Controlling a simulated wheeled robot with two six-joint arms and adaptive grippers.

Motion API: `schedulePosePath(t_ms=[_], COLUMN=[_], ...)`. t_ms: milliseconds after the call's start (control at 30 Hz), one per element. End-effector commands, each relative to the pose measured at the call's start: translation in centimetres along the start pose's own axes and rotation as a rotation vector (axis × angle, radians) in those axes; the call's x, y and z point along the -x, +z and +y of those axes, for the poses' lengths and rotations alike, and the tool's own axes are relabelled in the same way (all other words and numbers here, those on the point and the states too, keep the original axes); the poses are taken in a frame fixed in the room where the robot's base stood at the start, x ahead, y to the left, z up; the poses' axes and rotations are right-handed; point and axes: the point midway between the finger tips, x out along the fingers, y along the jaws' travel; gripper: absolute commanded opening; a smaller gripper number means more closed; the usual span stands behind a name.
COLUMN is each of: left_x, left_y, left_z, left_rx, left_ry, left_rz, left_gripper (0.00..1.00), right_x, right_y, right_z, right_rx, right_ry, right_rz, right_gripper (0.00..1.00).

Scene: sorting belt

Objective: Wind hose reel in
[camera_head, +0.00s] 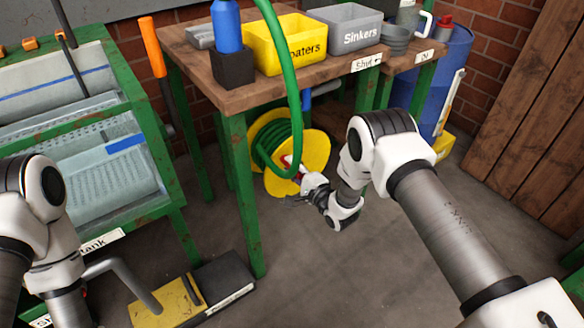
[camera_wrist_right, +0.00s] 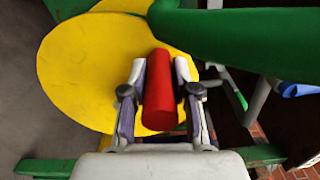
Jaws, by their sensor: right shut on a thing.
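The hose reel (camera_head: 318,152) has yellow discs with green hose wound between them, and it stands low under the wooden table. Its yellow disc (camera_wrist_right: 85,70) fills the left of the right wrist view. The green hose (camera_head: 292,75) hangs in a loop from above, past the table's front edge, down to the reel. My right gripper (camera_head: 297,190) is at the reel's front. It is shut on the red crank handle (camera_wrist_right: 160,92), with one finger on each side. My left arm is at the lower left, and its gripper is out of view.
The table (camera_head: 225,100) carries a yellow bin (camera_head: 268,62), a grey bin (camera_head: 350,45) and a blue bottle (camera_head: 227,28). Its green leg (camera_head: 242,200) stands left of the reel. A green-framed tank (camera_head: 165,150) is at left and a blue barrel (camera_head: 450,65) at right.

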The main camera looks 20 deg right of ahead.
Motion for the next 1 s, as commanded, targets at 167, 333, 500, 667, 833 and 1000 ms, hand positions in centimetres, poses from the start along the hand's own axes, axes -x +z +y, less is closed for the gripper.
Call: schedulePosePath(t_ms=[167, 333, 500, 667, 833, 1000], left_x=[0.0, 0.0, 0.0, 0.0, 0.0, 0.0], left_y=[0.0, 0.0, 0.0, 0.0, 0.0, 0.0], left_z=[0.0, 0.0, 0.0, 0.0, 0.0, 0.0], left_rx=[0.0, 0.0, 0.0, 0.0, 0.0, 0.0], left_ry=[0.0, 0.0, 0.0, 0.0, 0.0, 0.0], left_rz=[0.0, 0.0, 0.0, 0.0, 0.0, 0.0], left_gripper=[0.86, 0.86, 0.86, 0.86, 0.86, 0.86], right_x=[-0.1, -0.1, 0.1, 2.2, 6.7, 10.4], right_y=[-0.1, 0.0, 0.0, -0.1, -0.1, -0.1], right_z=[-0.2, -0.1, -0.1, 0.0, 0.0, 0.0], right_rx=[0.002, 0.002, 0.001, -0.001, -0.003, -0.001], right_ry=[-0.005, -0.003, -0.002, 0.0, 0.001, -0.001], right_rz=[0.001, 0.001, 0.001, 0.003, 0.004, 0.004], right_gripper=[0.5, 0.54, 0.54, 0.54, 0.54, 0.54])
